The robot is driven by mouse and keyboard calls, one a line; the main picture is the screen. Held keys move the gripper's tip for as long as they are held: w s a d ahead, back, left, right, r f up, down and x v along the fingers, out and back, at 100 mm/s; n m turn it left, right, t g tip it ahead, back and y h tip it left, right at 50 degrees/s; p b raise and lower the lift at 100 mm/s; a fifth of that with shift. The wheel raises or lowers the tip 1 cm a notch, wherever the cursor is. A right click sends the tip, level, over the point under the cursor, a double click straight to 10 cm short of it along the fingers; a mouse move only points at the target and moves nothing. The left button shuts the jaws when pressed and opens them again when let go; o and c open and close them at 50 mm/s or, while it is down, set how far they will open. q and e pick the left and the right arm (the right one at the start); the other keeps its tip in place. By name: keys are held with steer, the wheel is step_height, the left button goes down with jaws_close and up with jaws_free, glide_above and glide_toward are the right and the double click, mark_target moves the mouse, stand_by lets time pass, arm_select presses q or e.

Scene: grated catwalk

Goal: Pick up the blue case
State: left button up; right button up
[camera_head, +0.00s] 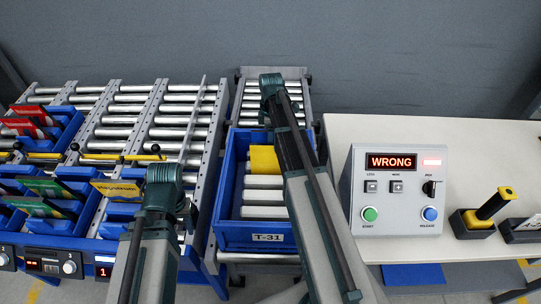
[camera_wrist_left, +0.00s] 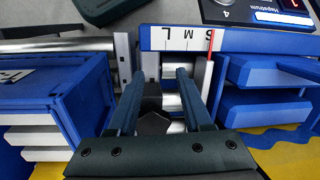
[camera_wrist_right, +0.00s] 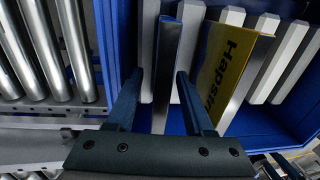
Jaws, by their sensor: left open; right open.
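A thin upright case with a blue top edge (camera_wrist_right: 168,45), seen almost edge-on, stands in the blue tote (camera_wrist_right: 285,128) in the right wrist view; I take it for the blue case. My right gripper (camera_wrist_right: 159,74) is open, its fingertips on either side of that case in the picture; contact cannot be told. A yellow case (camera_wrist_right: 228,60) stands just right of it, and also shows in the head view (camera_head: 264,160). In the head view my right arm hides the blue case. My left gripper (camera_wrist_left: 160,73) is open and empty, between the tote and the blue rack.
The tote labelled T-31 (camera_head: 255,237) sits on a roller conveyor (camera_head: 304,86). Blue bins with coloured cases (camera_head: 45,190) stand left. A control box reading WRONG (camera_head: 396,190) and a yellow-handled tool (camera_head: 490,205) stand on the white table (camera_head: 350,130) at right.

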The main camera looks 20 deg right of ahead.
steer(key=shift+c, duration=0.3)
jaws_close()
stand_by(1.1)
